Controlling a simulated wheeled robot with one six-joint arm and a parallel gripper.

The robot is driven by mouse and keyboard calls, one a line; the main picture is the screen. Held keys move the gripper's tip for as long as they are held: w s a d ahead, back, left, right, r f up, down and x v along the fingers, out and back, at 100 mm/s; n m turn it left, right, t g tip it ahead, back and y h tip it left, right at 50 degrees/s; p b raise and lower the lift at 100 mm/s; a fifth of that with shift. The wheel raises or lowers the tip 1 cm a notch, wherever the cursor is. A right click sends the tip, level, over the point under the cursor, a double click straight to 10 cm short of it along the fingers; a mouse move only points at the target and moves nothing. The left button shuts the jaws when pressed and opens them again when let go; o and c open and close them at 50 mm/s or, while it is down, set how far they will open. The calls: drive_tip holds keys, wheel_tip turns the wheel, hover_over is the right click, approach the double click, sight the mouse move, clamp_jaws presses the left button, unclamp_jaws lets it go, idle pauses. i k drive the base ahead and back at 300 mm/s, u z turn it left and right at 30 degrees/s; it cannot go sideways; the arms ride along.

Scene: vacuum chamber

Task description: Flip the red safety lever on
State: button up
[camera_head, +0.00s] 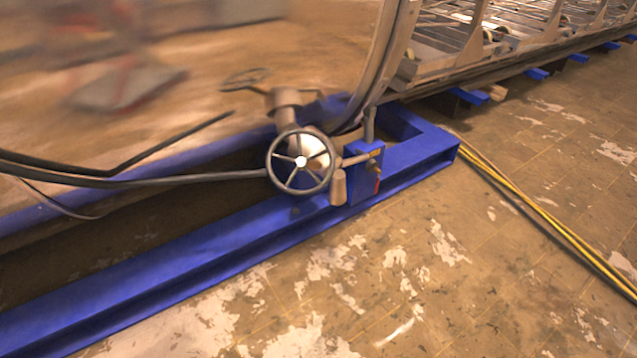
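A small red piece (377,186), which looks like the red safety lever, shows low on the right side of a small blue box (364,172). The box stands on the blue steel frame (190,258), beside a grey spoked handwheel (300,162). The red piece is small and partly in shadow, and I cannot tell its position. My gripper is not in view.
A pipe and valve assembly (286,110) rises behind the handwheel. Black hoses (150,181) run left from it. Yellow cables (545,214) lie on the floor at right. A large metal rack (480,45) stands behind. The worn floor in front of the frame is clear.

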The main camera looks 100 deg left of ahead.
sight(377, 185)
drive_tip(key=u, duration=0.9)
drive_tip(key=i, duration=0.3)
drive_tip(key=u, duration=1.35)
drive_tip(key=i, duration=1.25)
drive_tip(key=u, duration=0.95)
drive_tip(key=i, duration=0.35)
drive_tip(key=u, duration=0.15)
